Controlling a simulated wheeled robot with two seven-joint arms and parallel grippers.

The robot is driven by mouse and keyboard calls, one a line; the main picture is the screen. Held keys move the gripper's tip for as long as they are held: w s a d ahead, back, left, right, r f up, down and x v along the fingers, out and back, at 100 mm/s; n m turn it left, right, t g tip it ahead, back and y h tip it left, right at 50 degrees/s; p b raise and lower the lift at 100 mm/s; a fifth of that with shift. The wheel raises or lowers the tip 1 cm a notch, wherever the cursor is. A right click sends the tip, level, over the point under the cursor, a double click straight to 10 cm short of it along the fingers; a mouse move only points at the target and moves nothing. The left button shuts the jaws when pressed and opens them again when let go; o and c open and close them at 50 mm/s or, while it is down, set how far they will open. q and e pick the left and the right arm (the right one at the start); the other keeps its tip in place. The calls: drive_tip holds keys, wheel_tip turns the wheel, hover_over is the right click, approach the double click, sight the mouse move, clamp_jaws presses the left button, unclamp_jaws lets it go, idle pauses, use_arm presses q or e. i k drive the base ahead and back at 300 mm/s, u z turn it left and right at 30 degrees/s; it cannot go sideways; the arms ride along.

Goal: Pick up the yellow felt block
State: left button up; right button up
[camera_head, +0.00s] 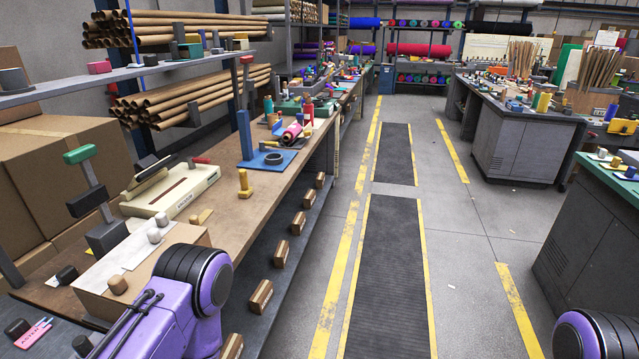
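I cannot single out the yellow felt block with certainty. A small yellow upright piece (245,184) stands near the front edge of the long wooden workbench (215,215) on the left. A yellow upright piece (543,102) is on the far right bench. My purple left arm shows at the lower left and part of my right arm at the lower right corner. Neither gripper is in the picture.
On the left bench are a beige machine (172,194), a blue stand (266,161), a pink roll (291,133) and a cardboard box (175,262). Cardboard tubes (195,95) fill the rack behind. A grey aisle (385,285) with yellow lines lies open between the benches.

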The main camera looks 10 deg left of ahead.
sight(246, 192)
drive_tip(key=z, duration=0.25)
drive_tip(key=i, duration=2.3)
drive_tip(key=u, duration=2.4)
